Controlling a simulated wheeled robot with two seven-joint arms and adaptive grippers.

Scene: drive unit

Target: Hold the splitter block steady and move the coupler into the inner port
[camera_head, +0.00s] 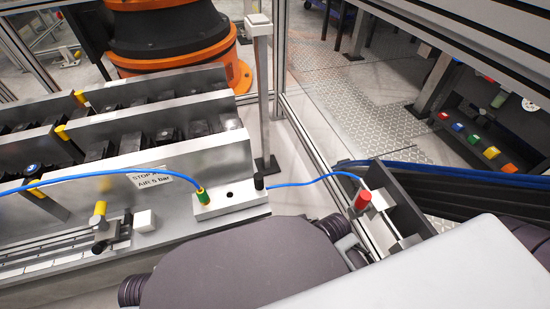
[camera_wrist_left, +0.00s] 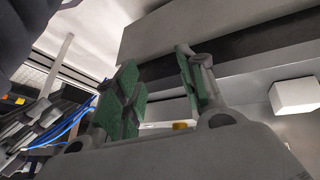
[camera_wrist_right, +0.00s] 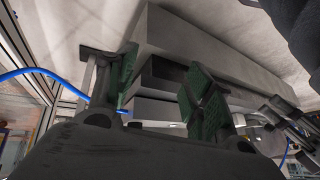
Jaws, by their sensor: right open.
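The splitter block (camera_head: 232,204) is a pale metal bar on the ledge in the head view. A dark port hole (camera_head: 229,195) is open in the block's middle. A black fitting (camera_head: 258,182) stands at its right end. My left gripper (camera_wrist_left: 158,95) is open in the left wrist view; a small yellow part (camera_wrist_left: 180,126) shows beyond its fingers. My right gripper (camera_wrist_right: 165,92) is open and looks empty in its wrist view. Neither gripper's fingers show in the head view.
A white cube (camera_head: 144,221) and a yellow-capped fitting (camera_head: 98,213) stand left of the block. A metal post (camera_head: 263,90) rises behind it. A second blue hose (camera_head: 310,182) runs right, towards a red cylinder (camera_head: 362,200). Grey metal walls (camera_head: 160,170) bound the ledge behind.

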